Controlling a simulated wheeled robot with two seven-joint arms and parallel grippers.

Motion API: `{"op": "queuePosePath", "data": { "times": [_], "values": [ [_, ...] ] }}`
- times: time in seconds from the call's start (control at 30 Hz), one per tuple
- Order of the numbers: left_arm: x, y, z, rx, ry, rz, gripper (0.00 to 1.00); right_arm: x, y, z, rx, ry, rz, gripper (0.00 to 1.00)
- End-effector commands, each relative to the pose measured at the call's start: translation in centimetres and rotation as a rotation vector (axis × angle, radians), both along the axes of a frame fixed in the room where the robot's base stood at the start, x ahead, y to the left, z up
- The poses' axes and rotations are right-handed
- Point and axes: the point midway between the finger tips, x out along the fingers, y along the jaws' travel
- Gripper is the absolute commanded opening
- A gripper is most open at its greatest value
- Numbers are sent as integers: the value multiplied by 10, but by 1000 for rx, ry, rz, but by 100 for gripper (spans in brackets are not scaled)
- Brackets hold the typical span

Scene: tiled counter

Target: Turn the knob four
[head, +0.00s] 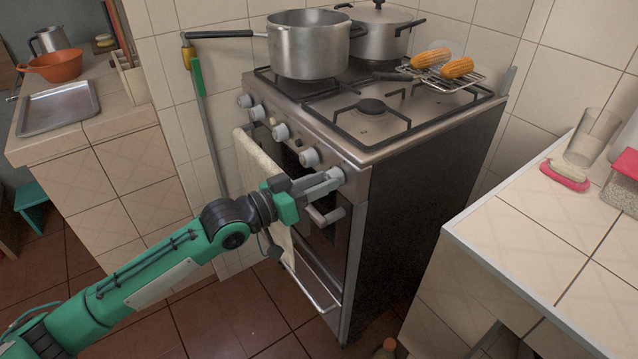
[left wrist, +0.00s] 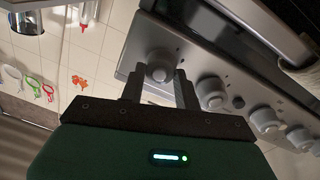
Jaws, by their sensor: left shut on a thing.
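The stove (head: 365,150) has a row of round grey knobs along its sloped front panel. My left gripper (head: 335,179) is at the right end of this row, with its fingers on the end knob. That end knob (left wrist: 160,70) shows between the two fingertips in the left wrist view, one finger on each side. In the head view the fingers mostly hide it. The neighbouring knob (head: 309,157) is free, just left of the gripper. No number is readable on the knobs. My right gripper is not in view.
A towel (head: 255,165) hangs on the oven front beside my left arm. Pots (head: 308,45) and a rack with corn (head: 456,68) stand on the stove top. A tiled counter (head: 520,225) is at the right; the floor (head: 240,315) before the stove is open.

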Motion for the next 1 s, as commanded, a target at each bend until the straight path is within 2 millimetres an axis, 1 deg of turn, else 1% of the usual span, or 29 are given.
{"op": "queuePosePath", "data": {
  "times": [0.3, 0.77, 0.8, 0.9, 1.0],
  "values": [
    [0, 0, -2, 60, -73, -1, 10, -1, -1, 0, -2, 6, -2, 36],
    [0, -1, -2, 67, -84, 0, 10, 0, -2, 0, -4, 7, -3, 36],
    [0, -1, -2, 67, -84, 0, 36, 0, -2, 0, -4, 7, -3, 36],
    [0, 0, -2, 66, -85, -1, 55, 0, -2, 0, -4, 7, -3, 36],
    [0, 0, -1, 65, -85, -1, 55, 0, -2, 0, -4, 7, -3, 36]
  ]
}}
